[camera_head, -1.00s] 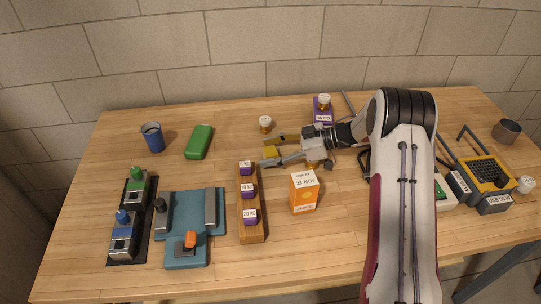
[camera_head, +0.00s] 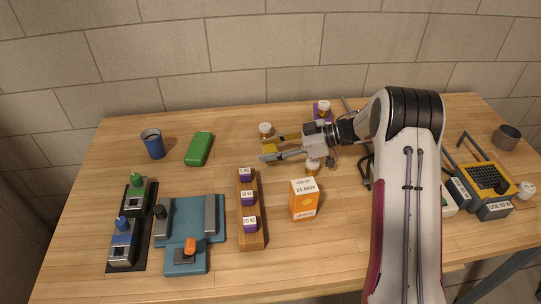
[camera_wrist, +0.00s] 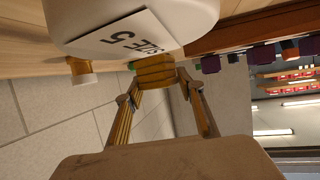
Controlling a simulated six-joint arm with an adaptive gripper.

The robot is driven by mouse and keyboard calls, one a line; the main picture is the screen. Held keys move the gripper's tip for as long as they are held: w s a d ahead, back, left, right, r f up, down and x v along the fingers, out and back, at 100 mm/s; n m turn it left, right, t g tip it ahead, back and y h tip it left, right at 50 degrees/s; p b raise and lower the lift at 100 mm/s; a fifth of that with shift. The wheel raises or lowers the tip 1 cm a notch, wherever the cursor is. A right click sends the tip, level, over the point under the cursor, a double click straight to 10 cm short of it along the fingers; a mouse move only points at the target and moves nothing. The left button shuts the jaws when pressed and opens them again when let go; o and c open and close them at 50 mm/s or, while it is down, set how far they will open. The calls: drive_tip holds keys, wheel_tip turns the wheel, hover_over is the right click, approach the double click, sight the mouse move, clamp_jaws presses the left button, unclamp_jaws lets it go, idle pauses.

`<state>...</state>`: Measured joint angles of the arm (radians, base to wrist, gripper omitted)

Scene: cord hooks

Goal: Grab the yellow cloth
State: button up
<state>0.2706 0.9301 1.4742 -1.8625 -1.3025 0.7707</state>
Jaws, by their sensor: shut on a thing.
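My gripper (camera_head: 268,149) reaches left from the arm, above the back middle of the table. Its two fingers are shut on the yellow cloth (camera_head: 269,146), a small bundle just in front of a white-capped amber bottle (camera_head: 265,131). In the wrist view the cloth (camera_wrist: 155,72) shows as a folded yellow bundle between the fingertips (camera_wrist: 158,82). It looks a little above the table, but the exact gap is hard to tell.
A wooden block with purple weights (camera_head: 250,205) lies front left. A green case (camera_head: 199,148) and blue cup (camera_head: 153,144) stand left. A large labelled white object (camera_wrist: 130,25) is close in the wrist view.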

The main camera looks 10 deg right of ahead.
sight(271, 149)
drive_tip(key=shift+r, duration=3.15)
